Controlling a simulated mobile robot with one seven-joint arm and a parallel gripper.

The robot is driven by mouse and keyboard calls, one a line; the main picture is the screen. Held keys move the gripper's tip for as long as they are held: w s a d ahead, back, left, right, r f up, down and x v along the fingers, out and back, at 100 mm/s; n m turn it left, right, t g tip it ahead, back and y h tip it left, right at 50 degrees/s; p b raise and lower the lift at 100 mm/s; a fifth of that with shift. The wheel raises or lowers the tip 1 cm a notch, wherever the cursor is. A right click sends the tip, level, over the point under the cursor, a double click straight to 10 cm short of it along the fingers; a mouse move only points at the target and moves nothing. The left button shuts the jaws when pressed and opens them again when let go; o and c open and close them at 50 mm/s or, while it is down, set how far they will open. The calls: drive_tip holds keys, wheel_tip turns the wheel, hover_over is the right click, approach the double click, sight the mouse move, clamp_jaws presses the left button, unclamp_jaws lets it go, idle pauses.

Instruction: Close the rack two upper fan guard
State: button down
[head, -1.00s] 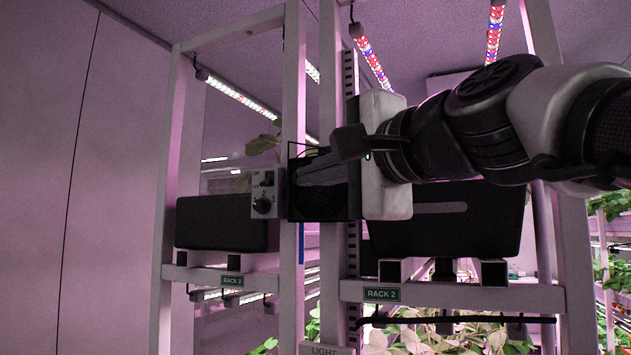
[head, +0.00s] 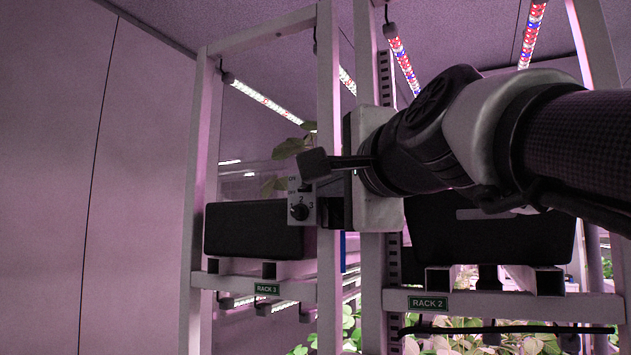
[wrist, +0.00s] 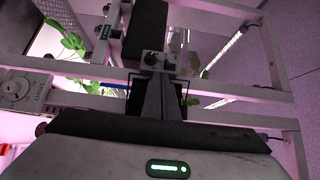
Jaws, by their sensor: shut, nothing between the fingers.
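My gripper (wrist: 155,97) is shut and empty in the wrist view, its two fingers together and pointing away from the camera. A thin dark wire frame, which looks like the fan guard (wrist: 128,85), shows on both sides of the fingers; whether they touch it I cannot tell. In the head view a dark panel of the fan unit (head: 337,208) shows just left of my pale gripper body (head: 378,190). The fingers and most of the guard are hidden there, so its angle is unclear. The rack 2 label (head: 428,303) is on the crossbar below right.
A grey control box with a knob (head: 300,209) is close to the fan, left of my gripper. A black box (head: 254,230) sits on the left rack, another (head: 490,240) on rack 2. White posts (head: 330,100) stand close by. Leaves (head: 480,342) fill the lower shelf.

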drive_tip(key=p+x, duration=0.1)
drive_tip(key=x, duration=0.6)
idle(0.4)
drive_tip(key=shift+w+d, duration=0.1)
drive_tip(key=shift+d, duration=0.05)
idle(0.5)
